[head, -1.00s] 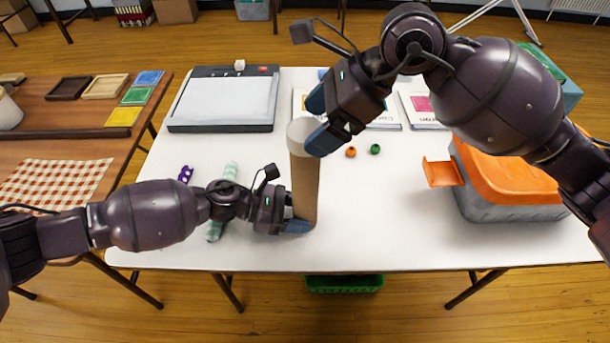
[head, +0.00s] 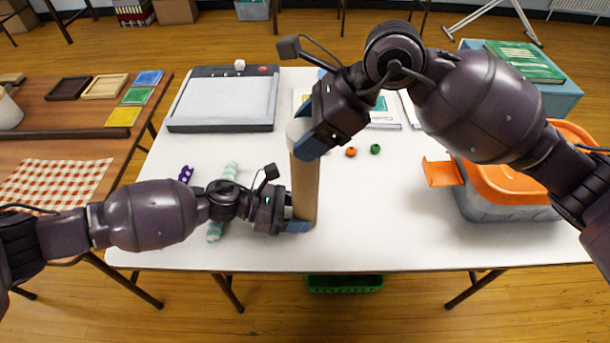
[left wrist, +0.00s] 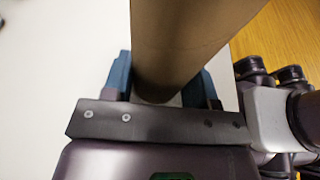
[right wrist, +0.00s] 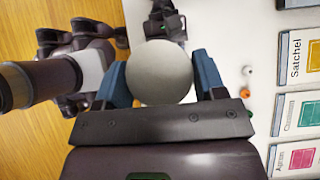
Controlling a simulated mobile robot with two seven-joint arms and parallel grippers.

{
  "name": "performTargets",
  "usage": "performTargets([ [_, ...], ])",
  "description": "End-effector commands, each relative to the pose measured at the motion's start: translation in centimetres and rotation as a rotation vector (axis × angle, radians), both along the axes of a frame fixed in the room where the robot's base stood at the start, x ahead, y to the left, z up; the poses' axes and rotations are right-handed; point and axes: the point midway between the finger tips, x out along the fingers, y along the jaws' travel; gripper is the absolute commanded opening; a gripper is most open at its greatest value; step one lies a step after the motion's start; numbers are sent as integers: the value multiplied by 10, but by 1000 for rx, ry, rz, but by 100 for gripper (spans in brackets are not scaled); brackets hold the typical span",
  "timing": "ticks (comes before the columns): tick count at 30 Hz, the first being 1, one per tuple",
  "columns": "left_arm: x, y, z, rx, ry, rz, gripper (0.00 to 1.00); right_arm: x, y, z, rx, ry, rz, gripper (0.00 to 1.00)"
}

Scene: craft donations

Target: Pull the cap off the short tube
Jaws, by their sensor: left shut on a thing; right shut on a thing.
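The short tube (head: 306,190) is brown cardboard and stands upright near the front of the white table. It also shows in the left wrist view (left wrist: 185,40). Its pale round cap (head: 296,129) is on its top end, partly hidden by my right gripper. In the right wrist view the cap (right wrist: 160,72) sits between both blue fingers. My left gripper (head: 298,224) is shut around the tube near its base. My right gripper (head: 307,140) is shut on the cap from above and the right.
A grey and orange bin (head: 505,205) stands at the table's right. A paper trimmer (head: 223,101) is at the back left. Patterned rolls (head: 231,171) lie left, near my left arm.

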Motion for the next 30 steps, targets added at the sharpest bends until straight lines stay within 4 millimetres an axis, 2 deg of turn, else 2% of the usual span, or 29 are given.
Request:
performTargets([
  [11,0,0,0,0,0,0,40,0,0,2,1,-1,0,35],
  [30,0,0,0,0,0,0,40,0,0,22,0,-1,0,35],
])
